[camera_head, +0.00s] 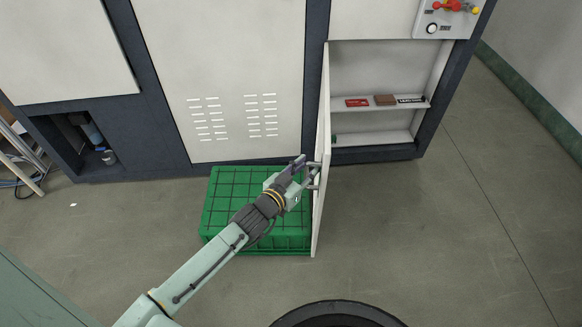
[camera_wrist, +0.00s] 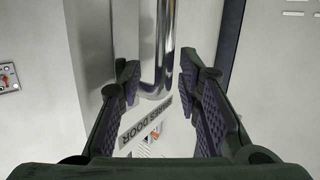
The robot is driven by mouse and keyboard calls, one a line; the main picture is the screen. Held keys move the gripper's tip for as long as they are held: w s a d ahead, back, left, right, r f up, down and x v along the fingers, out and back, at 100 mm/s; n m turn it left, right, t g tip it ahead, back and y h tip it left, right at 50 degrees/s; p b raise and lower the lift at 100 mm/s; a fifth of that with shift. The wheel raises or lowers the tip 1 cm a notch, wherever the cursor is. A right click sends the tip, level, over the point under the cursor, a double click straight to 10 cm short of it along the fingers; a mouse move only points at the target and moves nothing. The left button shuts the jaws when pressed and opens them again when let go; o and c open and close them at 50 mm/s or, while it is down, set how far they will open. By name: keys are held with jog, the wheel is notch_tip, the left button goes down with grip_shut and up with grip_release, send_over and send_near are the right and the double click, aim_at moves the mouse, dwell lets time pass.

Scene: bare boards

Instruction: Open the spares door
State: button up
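The spares door (camera_head: 322,150) stands swung out from the cabinet, seen nearly edge-on in the head view, with the shelved compartment to its right uncovered. In the wrist view its pale face carries a "SPARES DOOR" label (camera_wrist: 146,119) and a chrome bar handle (camera_wrist: 157,45). My gripper (camera_head: 311,176) is at the handle on the door's left face. In the wrist view the two fingers of my gripper (camera_wrist: 159,80) are apart, one on each side of the handle. A narrow gap shows on the right, and contact on the left cannot be told.
A green crate (camera_head: 228,205) stands on the floor left of the door, under my wrist. The compartment shelf (camera_head: 420,104) holds a few small boxes. A control panel (camera_head: 447,18) with a red knob is above right. The floor (camera_head: 430,230) right of the door is clear.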

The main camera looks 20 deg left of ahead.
jog(key=s+a+p, duration=0.6)
jog(key=a, duration=0.4)
jog(key=shift+s+r+p, duration=0.2)
jog(key=shift+r+p, duration=0.1)
jog(key=shift+r, duration=0.05)
dwell(0.6)
dwell(0.5)
